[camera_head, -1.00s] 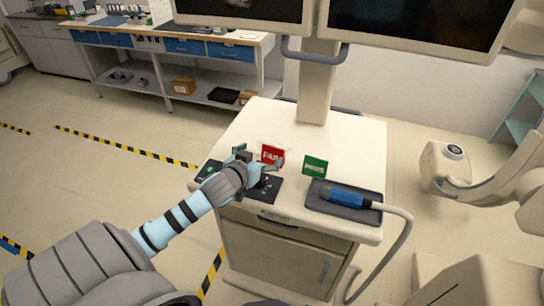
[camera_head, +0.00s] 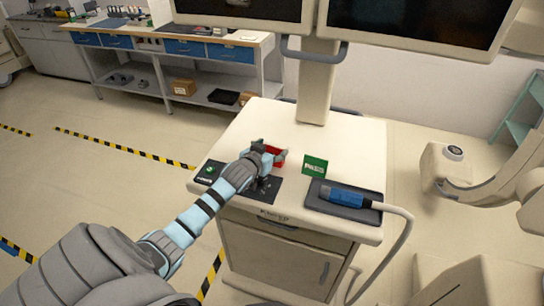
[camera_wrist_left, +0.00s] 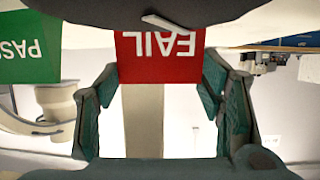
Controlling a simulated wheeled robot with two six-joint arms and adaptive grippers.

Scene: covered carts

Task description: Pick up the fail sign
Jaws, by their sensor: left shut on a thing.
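The red fail sign (camera_head: 279,162) stands at the middle left of the white cart top, partly hidden by my left gripper (camera_head: 270,155). In the left wrist view, which is upside down, the red face with white letters of the fail sign (camera_wrist_left: 158,70) sits between the two fingers. My left gripper (camera_wrist_left: 158,84) is shut on the sign. The green pass sign (camera_head: 315,166) stands a little to the right on the cart. It also shows at the left of the wrist view (camera_wrist_left: 30,50). My right gripper is not in view.
The white cart (camera_head: 345,145) carries a dark mat (camera_head: 266,192) under my left wrist and a grey tray (camera_head: 366,212) with a blue handheld device (camera_head: 345,197). A monitor post (camera_head: 315,85) rises at the cart's back. The cart top behind the signs is clear.

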